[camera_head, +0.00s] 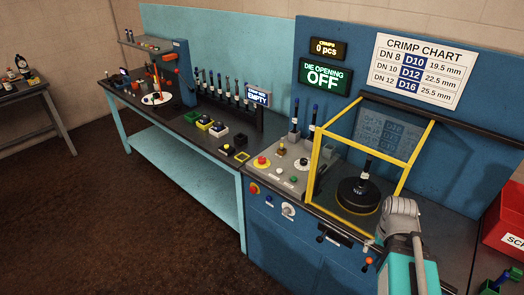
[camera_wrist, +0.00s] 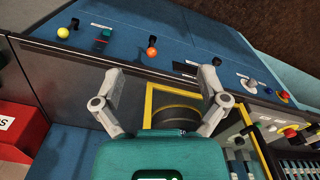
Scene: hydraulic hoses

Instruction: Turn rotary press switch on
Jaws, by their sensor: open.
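A white rotary knob (camera_head: 288,210), which looks like the rotary press switch, sits on the blue front panel of the press, below the bench top. It also shows in the wrist view (camera_wrist: 249,85), right of my gripper. Its exact pointer angle is too small to read. The die opening display (camera_head: 325,77) reads OFF. My gripper (camera_wrist: 161,75) is open and empty in the wrist view, its fingers spread apart from the knob. In the head view, my arm is at the lower right; the fingers cannot be made out there.
A red button (camera_head: 253,188) and blue button (camera_head: 269,199) are left of the knob. A black handle (camera_head: 333,236) projects to its right. A yellow-framed guard (camera_head: 400,185) stands above around the round black press die (camera_head: 358,196). A red bin (camera_head: 505,222) is far right.

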